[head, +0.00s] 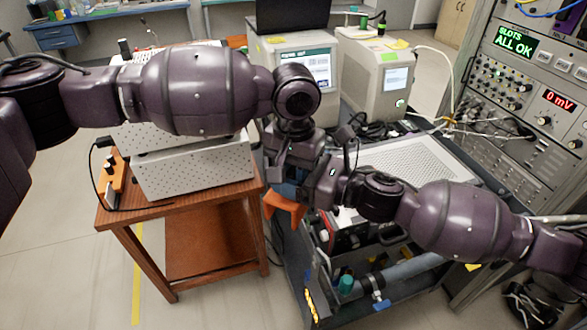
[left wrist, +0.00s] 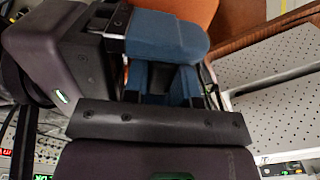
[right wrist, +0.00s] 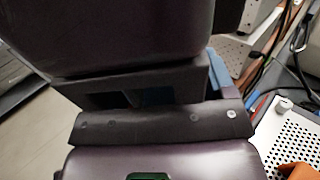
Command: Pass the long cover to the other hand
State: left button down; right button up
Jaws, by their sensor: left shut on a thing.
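An orange piece (head: 283,207), which I take for the long cover, hangs below my two hands in the head view. It also shows at the top of the left wrist view (left wrist: 190,12), just past the blue fingers. My left gripper (head: 287,188) comes down from above and is shut on it, though the contact is mostly hidden. My right gripper (head: 308,190) comes in from the right, close against the left one. Its fingers are largely hidden by the left hand, which fills the top of the right wrist view. I cannot tell whether the right gripper touches the orange piece.
A wooden table (head: 180,215) with perforated grey boxes (head: 195,170) stands at left. A dark cart (head: 300,275) with tubes and fittings is under the right arm, with a perforated panel (head: 420,160) behind. An instrument rack (head: 530,110) stands at right. Open floor lies front left.

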jog(key=shift+d, duration=0.1)
jog(key=v, duration=1.2)
jog(key=s+f+m+t+h, duration=0.4)
jog(key=s+f+m+t, duration=0.2)
jog(key=f+m, duration=0.6)
jog(key=s+d+f+m+g+h, duration=0.1)
jog(key=d+f+m+h, duration=0.3)
jog(key=m, duration=0.8)
jog(key=s+d+f+m+h, duration=0.4)
jog(key=d+f+m, duration=0.1)
jog(key=m, duration=0.7)
jog(key=s+d+f+m+g+h, duration=0.1)
jog(key=s+d+f+m+h, duration=0.2)
jog(key=m, duration=0.8)
jog(key=shift+d+f+m+g+h, duration=0.35)
jog(key=shift+d+f+h, duration=0.25)
jog(key=shift+d+f, duration=1)
jog(key=shift+a+f, duration=0.3)
